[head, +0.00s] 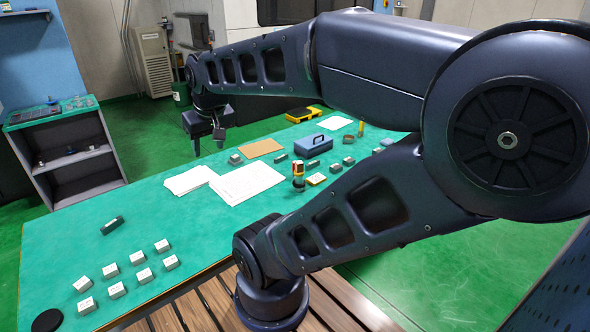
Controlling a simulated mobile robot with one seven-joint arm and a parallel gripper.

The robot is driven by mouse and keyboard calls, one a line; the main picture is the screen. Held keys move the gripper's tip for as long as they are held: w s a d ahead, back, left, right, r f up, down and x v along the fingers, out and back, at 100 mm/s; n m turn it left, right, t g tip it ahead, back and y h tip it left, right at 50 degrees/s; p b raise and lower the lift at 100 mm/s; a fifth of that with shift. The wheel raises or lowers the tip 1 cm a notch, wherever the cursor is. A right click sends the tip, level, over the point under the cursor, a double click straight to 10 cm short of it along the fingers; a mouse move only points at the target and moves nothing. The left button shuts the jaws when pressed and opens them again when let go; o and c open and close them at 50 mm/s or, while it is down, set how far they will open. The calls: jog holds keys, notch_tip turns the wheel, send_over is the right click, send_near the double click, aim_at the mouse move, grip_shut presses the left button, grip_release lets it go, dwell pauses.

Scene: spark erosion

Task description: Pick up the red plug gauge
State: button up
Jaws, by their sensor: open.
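I cannot make out a red plug gauge in the head view; it may be hidden behind my arm or too small to tell. My gripper (207,145) hangs above the far left part of the green table (185,215), fingers pointing down. It is open, and I see nothing between its fingers. A small upright orange and black item (298,176) stands near the table's middle, to the right of the gripper.
White paper sheets (245,183) lie mid-table. Several labelled blocks (116,291) and a dark block (112,225) lie front left. The left middle is mostly clear.

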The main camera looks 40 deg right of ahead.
jog(key=n+g+h, duration=0.4)
jog(key=n+h, duration=1.4)
send_over(293, 167)
jog(key=a, duration=0.4)
notch_tip(293, 167, down, 31)
notch_tip(293, 167, down, 7)
jog(key=shift+w+d+f, duration=0.1)
jog(key=shift+d+f, duration=0.3)
jog(key=shift+d, duration=0.45)
jog(key=shift+w+d, duration=0.1)
jog(key=shift+d, duration=2.95)
